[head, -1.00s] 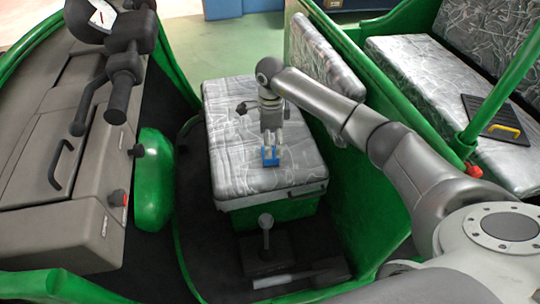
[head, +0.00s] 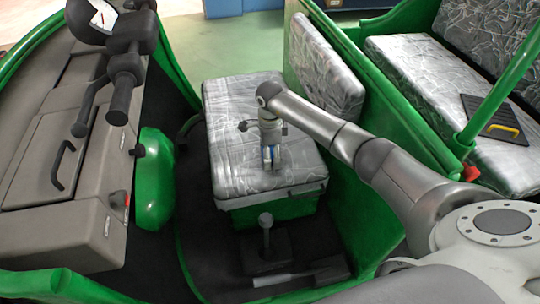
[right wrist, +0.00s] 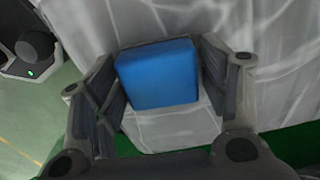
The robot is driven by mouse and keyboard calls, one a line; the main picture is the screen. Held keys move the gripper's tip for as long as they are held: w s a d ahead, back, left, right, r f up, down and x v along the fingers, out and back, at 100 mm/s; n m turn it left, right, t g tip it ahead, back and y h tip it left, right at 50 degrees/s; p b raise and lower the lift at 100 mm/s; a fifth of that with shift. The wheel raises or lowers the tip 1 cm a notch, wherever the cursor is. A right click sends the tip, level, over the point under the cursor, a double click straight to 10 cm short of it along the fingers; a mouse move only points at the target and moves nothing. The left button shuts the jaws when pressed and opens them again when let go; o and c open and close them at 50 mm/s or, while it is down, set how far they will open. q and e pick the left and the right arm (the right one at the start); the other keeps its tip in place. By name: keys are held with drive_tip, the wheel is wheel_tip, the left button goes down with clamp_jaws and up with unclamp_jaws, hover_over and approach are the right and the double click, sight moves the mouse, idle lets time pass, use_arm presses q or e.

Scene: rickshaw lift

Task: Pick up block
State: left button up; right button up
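The blue block (right wrist: 157,75) sits between the two fingers of my right gripper (right wrist: 160,70) in the right wrist view. The fingers stand close along its left and right sides. I cannot tell whether both press on it. In the head view my right gripper (head: 270,160) points down over the grey patterned driver's seat (head: 240,180), near its front part. Only a narrow strip of the block shows there between the fingers, and I cannot tell whether it rests on the seat. My left gripper is not in view.
The grey dashboard with handlebar (head: 120,95) is at the left. A gear lever (head: 266,228) stands in front of the seat. A seat backrest (head: 325,65) and a green panel are behind it. The rear bench (head: 430,80) holds a dark board with a yellow handle (head: 497,120).

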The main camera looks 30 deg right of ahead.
drive_tip(key=c, duration=0.7)
drive_tip(key=shift+c, duration=0.2)
drive_tip(key=shift+r, duration=0.1)
drive_tip(key=shift+r+p, duration=0.35)
drive_tip(key=shift+r, duration=0.05)
wheel_tip(320, 180, up, 3)
drive_tip(key=shift+s+f+p, duration=0.1)
drive_tip(key=shift+p, duration=1.05)
drive_tip(key=s+a+r+p, duration=0.6)
drive_tip(key=s+r+p, duration=0.3)
drive_tip(key=s+p, duration=0.3)
drive_tip(key=shift+s+r+p, duration=0.15)
drive_tip(key=shift+s+p, duration=0.1)
drive_tip(key=shift+p, duration=1.3)
